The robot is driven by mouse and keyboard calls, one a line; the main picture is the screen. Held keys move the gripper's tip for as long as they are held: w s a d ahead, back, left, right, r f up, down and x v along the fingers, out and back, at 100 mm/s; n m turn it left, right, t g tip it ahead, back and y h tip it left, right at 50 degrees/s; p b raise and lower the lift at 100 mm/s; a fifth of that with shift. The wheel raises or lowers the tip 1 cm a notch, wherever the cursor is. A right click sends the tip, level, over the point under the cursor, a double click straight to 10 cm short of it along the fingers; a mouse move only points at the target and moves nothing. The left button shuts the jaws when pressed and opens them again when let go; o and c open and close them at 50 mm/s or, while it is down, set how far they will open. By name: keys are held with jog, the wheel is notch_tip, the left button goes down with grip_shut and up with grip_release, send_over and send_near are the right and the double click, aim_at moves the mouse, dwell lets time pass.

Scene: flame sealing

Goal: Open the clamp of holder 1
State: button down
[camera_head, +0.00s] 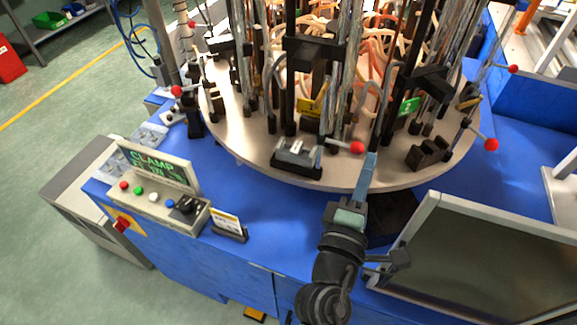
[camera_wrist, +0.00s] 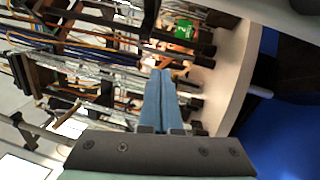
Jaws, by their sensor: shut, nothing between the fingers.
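The round turntable (camera_head: 240,150) carries several upright holders with rods and tubes. A yellow plate (camera_head: 308,107) sits on the front holder; I cannot read its number clearly. A green plate (camera_head: 408,105) with a 2 marks the holder to its right and also shows in the wrist view (camera_wrist: 183,31). A lever with a red ball (camera_head: 357,147) sticks out at the front holder's base, right of a grey block (camera_head: 297,152). My gripper (camera_head: 371,157) is shut and empty, its blue fingertips just right of the red ball. In the wrist view the fingers (camera_wrist: 161,76) lie together, and I cannot make out the ball.
More red-ball levers stand at the left (camera_head: 176,91) and right (camera_head: 491,144) of the turntable. A control box (camera_head: 160,200) with a display reading CLAMP stands at the front left. A dark monitor (camera_head: 490,260) stands close right of my arm. The blue bench top (camera_head: 265,215) has free room in front.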

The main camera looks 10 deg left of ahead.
jog(key=shift+w+d, duration=0.1)
dwell(0.7)
jog(key=b+v, duration=0.5)
jog(key=v, duration=0.8)
jog(key=shift+b, duration=0.3)
jog(key=shift+r, duration=0.1)
